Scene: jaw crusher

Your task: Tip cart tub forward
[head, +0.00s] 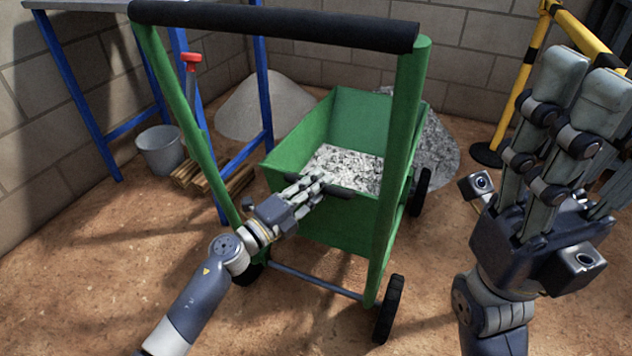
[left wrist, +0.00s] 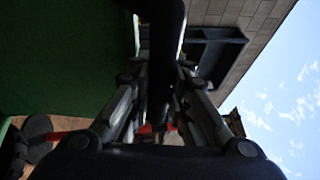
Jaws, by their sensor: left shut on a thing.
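The green cart tub (head: 345,218) stands level on its wheeled frame, with grey gravel (head: 350,168) inside. A short black handle (head: 343,192) runs along the tub's near rim. My left gripper (head: 312,187) is shut on this handle. In the left wrist view the dark handle bar (left wrist: 165,60) passes between my left fingers (left wrist: 165,105), beside the green tub wall (left wrist: 60,60). My right gripper (head: 545,120) is raised at the right, fingers spread upward, open and empty, away from the cart.
The cart's green push frame (head: 408,130) with a black top bar (head: 270,22) arches over my left arm. A bucket (head: 160,150), a blue-legged table (head: 75,80) and a sand pile (head: 262,108) stand left and behind. A yellow-black barrier (head: 525,72) stands right.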

